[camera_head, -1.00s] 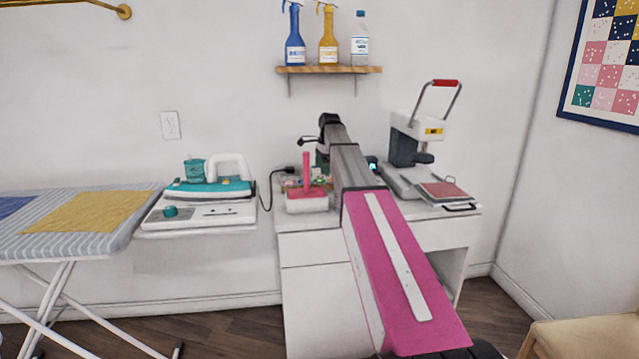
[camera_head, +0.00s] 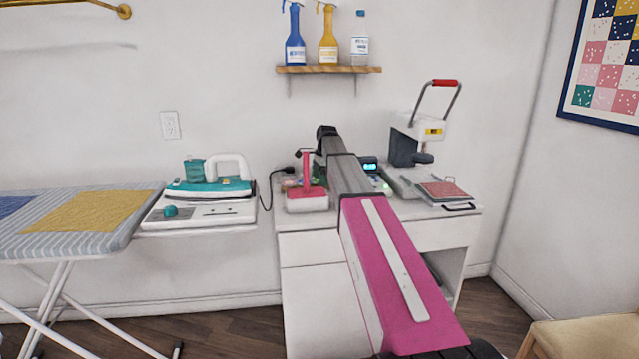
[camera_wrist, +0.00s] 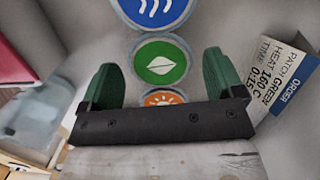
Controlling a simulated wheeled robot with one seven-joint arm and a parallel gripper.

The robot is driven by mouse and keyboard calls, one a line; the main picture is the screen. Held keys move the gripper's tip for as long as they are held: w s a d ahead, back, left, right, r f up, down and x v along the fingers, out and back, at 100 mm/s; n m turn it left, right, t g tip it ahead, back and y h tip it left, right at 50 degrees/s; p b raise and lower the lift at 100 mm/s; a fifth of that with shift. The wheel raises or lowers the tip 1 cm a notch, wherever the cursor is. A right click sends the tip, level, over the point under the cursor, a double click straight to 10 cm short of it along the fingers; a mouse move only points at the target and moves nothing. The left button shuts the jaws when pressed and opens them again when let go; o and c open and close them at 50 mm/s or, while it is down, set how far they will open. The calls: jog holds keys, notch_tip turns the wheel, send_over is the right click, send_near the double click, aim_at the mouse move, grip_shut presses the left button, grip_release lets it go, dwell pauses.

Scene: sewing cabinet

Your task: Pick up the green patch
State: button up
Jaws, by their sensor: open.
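The green patch (camera_wrist: 158,60) is round with a pale rim and a white leaf. In the wrist view it lies between the blue patch (camera_wrist: 155,10) with white wavy lines and an orange patch (camera_wrist: 163,98) with a white sun. My gripper (camera_wrist: 166,72) is open, its two green fingers on either side of the green patch. I cannot tell whether the fingers touch the surface. The gripper's dark bar hides part of the orange patch.
An order card (camera_wrist: 292,80) stands at the right in the wrist view. A shelf (camera_head: 330,69) with bottles hangs above.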

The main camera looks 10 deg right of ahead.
jog(key=shift+f, duration=0.1)
jog(key=c, duration=1.1)
